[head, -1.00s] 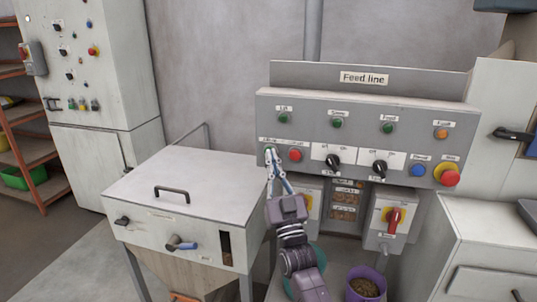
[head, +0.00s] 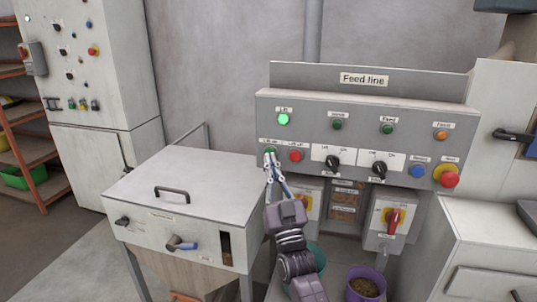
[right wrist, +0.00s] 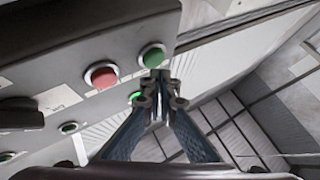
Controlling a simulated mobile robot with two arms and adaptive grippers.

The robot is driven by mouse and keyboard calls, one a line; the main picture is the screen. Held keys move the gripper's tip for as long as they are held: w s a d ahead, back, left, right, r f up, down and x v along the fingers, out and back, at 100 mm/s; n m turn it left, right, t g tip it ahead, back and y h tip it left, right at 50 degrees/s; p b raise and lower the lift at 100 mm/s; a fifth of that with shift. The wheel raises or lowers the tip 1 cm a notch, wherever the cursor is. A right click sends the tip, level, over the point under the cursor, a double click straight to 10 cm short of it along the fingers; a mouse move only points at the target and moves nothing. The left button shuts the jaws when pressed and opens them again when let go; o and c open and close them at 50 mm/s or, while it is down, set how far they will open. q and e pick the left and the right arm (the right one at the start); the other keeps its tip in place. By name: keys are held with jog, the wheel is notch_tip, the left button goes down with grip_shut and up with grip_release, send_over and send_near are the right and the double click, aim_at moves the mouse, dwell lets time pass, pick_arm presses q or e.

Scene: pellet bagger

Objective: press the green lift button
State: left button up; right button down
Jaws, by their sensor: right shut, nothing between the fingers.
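The green lift button (head: 269,150) is at the left end of the lower row on the grey "Feed line" panel. Above it, the round green lift lamp (head: 283,119) is lit brightly. My right gripper (head: 271,157) is shut and empty, its fingertips at the lower edge of the green button. In the right wrist view the green button (right wrist: 152,56) shows just beyond the fingertips (right wrist: 160,78). They look to be touching it or very close; I cannot tell which. My left gripper is not in view.
A red button (head: 296,155) sits right beside the green one. Further right are black selector knobs (head: 333,161), a blue button (head: 418,170) and a red emergency stop (head: 447,176). A lidded hopper (head: 190,185) stands at left below the panel, a purple bucket (head: 367,283) below right.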

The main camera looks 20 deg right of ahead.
jog(key=s+a, duration=0.1)
jog(key=s+a+p, duration=0.1)
jog(key=s, duration=0.1)
jog(key=s+a+p, duration=0.1)
jog(key=shift+s+a+r, duration=0.1)
jog(key=shift+s, duration=0.3)
